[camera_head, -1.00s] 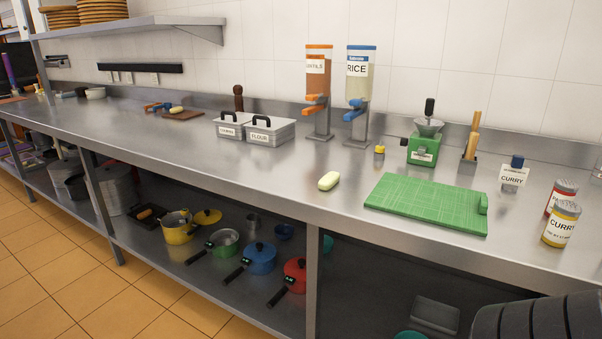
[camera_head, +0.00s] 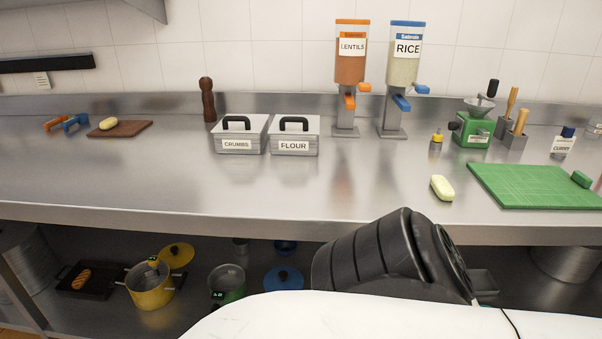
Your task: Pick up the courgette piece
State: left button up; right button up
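A small green block-like piece (camera_head: 581,179) sits on the far right part of the green cutting board (camera_head: 520,187); it may be the courgette piece, but its colour nearly matches the board. A pale yellow-green oblong piece (camera_head: 442,187) lies on the steel counter just left of the board. A similar pale piece (camera_head: 108,123) lies on a brown board (camera_head: 135,128) at the far left. I cannot tell for certain which is the courgette. Part of my dark, ribbed arm shows low in front of the counter edge. Neither of my grippers is in view.
Crumbs (camera_head: 238,133) and flour (camera_head: 294,135) containers, lentils (camera_head: 350,65) and rice (camera_head: 403,60) dispensers and a green grinder (camera_head: 472,130) stand along the back. The counter's (camera_head: 250,185) front is mostly clear. Pots, including a yellow one (camera_head: 151,287), fill the lower shelf.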

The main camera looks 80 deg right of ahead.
aim_at(440, 186)
jog(key=i, duration=0.7)
jog(key=z, duration=2.9)
